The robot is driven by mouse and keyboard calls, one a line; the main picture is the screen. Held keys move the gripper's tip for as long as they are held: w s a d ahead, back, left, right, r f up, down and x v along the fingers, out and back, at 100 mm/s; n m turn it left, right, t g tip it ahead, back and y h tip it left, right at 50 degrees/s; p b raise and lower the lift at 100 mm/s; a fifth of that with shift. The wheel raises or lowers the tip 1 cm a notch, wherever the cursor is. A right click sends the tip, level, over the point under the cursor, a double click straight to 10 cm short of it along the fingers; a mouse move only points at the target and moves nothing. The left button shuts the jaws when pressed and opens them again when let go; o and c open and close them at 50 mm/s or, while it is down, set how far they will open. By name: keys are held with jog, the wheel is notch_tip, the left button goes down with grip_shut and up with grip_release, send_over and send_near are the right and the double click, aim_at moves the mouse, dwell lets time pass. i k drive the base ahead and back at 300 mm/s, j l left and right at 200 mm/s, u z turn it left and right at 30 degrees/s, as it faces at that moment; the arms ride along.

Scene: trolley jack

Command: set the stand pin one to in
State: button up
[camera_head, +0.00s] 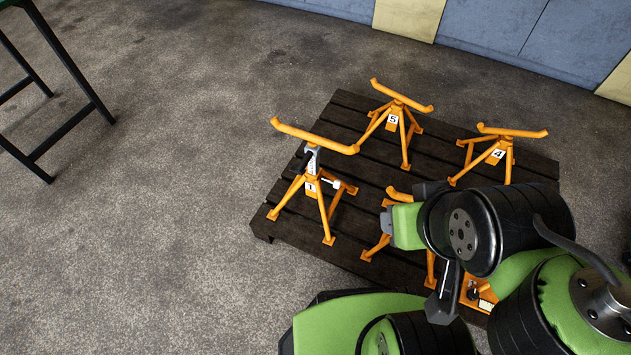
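The orange stand marked 1 (316,190) stands upright at the left side of the dark pallet. Its top bar (315,137) sits on a raised grey column (313,160). A small pale pin-like piece (331,184) sticks out to the right of the number label; I take it for the pin, but how deep it sits I cannot tell. My arm fills the lower right, with its green and black links right of and below stand 1, apart from it in the picture. I cannot make out any gripper fingers.
The dark slatted pallet (262,222) also carries stand 5 (398,118) behind and stand 4 (498,150) at the right. Another orange stand (372,250) is partly hidden by my arm. A dark-legged table (72,70) stands at upper left. The floor left of the pallet is clear.

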aim_at(337, 184)
jog(key=i+j+u, duration=0.2)
jog(key=j+u, duration=0.15)
jog(key=i+j+u, duration=0.35)
jog(key=k+l, duration=0.05)
jog(key=k, duration=0.05)
